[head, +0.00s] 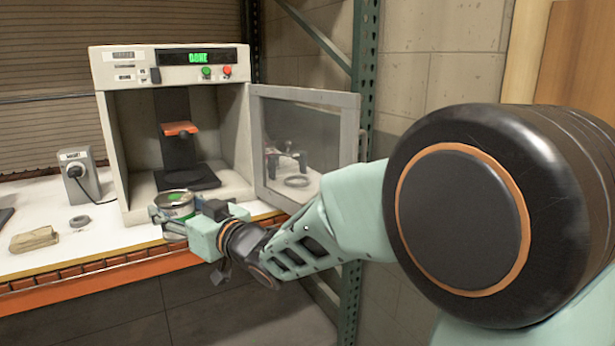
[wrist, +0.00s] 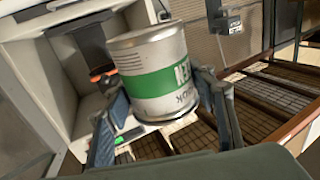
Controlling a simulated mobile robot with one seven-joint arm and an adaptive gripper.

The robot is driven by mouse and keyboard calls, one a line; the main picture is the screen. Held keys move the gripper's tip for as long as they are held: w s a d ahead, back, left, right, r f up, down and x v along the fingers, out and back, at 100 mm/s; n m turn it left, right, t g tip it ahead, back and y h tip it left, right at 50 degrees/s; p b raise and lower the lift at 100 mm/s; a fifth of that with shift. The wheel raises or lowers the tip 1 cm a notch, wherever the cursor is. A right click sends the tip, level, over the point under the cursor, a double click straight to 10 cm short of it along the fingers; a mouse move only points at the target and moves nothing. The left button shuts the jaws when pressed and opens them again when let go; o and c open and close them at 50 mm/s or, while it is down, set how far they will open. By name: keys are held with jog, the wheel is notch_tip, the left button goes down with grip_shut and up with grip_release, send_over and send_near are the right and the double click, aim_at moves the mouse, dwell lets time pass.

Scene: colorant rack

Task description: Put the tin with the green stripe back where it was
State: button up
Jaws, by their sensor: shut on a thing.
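The tin with the green stripe (wrist: 150,80) is a silvery can with a green band and dark lettering. It sits between the two fingers of my gripper (wrist: 165,112) in the wrist view and looks tilted there. In the head view the tin (head: 176,203) is in front of the open machine, near the shelf's front edge. My gripper (head: 172,220) is shut on it. I cannot tell from the head view whether the tin's base touches the shelf.
The machine (head: 120,56) reads "DONE", and its glass door (head: 306,150) stands open to the right. Its chamber holds a dark base plate (head: 190,178) and an orange part (head: 180,128).

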jog(key=shift+s+r, duration=0.1)
jog(key=shift+s, duration=0.2)
jog(key=shift+d, duration=0.15)
jog(key=shift+w+d+f, duration=0.3)
jog(key=shift+d+f, duration=0.1)
jog(key=shift+f, duration=0.05)
jog(key=w+d+f, duration=0.1)
jog(key=d+f, duration=0.8)
jog(key=d, duration=0.5)
jog(key=w+d+f, duration=0.1)
jog(key=d+f, duration=0.8)
jog(key=d, duration=0.5)
jog(key=s+d+f, duration=0.4)
jog(key=s+d, duration=0.4)
jog(key=d, duration=0.3)
notch_tip(320, 180, up, 16)
jog(key=m+t+h+p, duration=0.4)
jog(key=h+p, duration=0.1)
jog(key=p, duration=1.7)
jog(key=shift+a+r+m+t, duration=0.2)
jog(key=shift+m+t, duration=0.1)
jog(key=shift+t, duration=0.1)
